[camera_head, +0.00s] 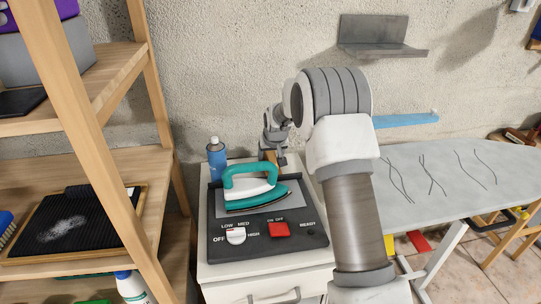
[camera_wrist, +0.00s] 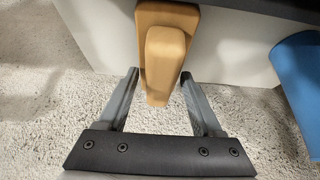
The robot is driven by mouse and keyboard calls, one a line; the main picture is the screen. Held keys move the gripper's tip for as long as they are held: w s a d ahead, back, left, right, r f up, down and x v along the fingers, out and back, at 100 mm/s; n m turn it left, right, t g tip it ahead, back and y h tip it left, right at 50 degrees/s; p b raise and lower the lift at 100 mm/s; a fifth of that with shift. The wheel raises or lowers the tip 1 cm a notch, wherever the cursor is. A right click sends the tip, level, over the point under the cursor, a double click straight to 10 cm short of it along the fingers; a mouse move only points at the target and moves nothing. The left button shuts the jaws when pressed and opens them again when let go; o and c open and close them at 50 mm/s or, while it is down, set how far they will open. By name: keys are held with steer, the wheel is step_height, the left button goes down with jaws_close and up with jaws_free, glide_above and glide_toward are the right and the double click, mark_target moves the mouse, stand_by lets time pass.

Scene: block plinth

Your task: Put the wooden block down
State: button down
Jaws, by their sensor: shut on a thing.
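The wooden block (camera_head: 271,157) is a small tan piece below my gripper (camera_head: 273,146), beside the back right of the cabinet top in the head view. In the wrist view my gripper (camera_wrist: 160,78) has its two fingers on either side of the block (camera_wrist: 165,55) and is shut on it. A wider wooden part of the same colour shows behind the nearer part; I cannot tell whether they are one piece. Whether the block touches the cabinet is not clear. My arm hides the area to its right in the head view.
A control panel (camera_head: 220,254) carries a teal iron (camera_head: 250,187) on the white cabinet (camera_head: 262,283). A blue can (camera_head: 216,160) stands at the cabinet's back left and shows in the wrist view (camera_wrist: 300,85). Wooden shelves (camera_head: 158,90) stand left, an ironing board (camera_head: 450,180) right.

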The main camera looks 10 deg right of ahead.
steer(key=shift+f+b, duration=0.4)
steer(key=shift+f, duration=0.1)
jaws_free()
steer(key=s+f+p+v, duration=0.15)
steer(key=p+v, duration=0.35)
steer(key=v, duration=2.5)
steer(key=s+r+p, duration=0.3)
steer(key=s+r, duration=0.1)
steer(key=s, duration=1)
steer(key=s+r+p, duration=0.3)
steer(key=s+p, duration=0.1)
steer(key=s, duration=1.1)
steer(key=shift+r, duration=0.35)
